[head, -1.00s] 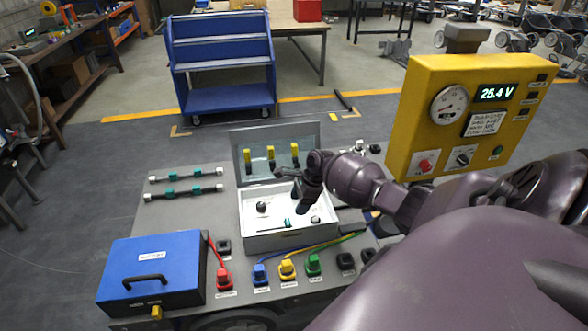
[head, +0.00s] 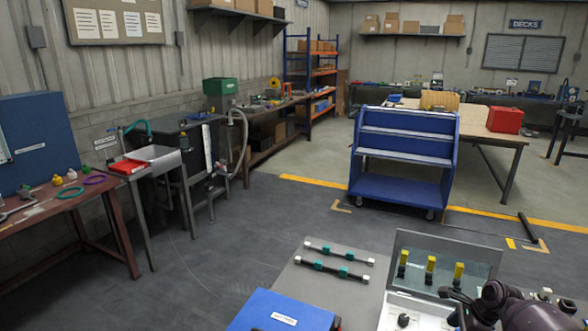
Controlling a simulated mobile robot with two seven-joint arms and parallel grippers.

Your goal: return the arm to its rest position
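My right arm, dark purple, comes in at the bottom right corner. Its gripper (head: 456,302) is over the open grey box (head: 396,308) on the chassis, partly cut off by the lower edge. I cannot tell whether its fingers are open or shut, and I see nothing held in it. The box's clear lid (head: 407,248) stands up, with several yellow-topped black parts on it. My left gripper is out of view.
A blue case (head: 262,308) and two rods with teal fittings (head: 335,270) are on the grey chassis top (head: 300,282). A blue shelf cart (head: 402,190) stands behind. Workbenches line the left wall, with a red tray (head: 127,166).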

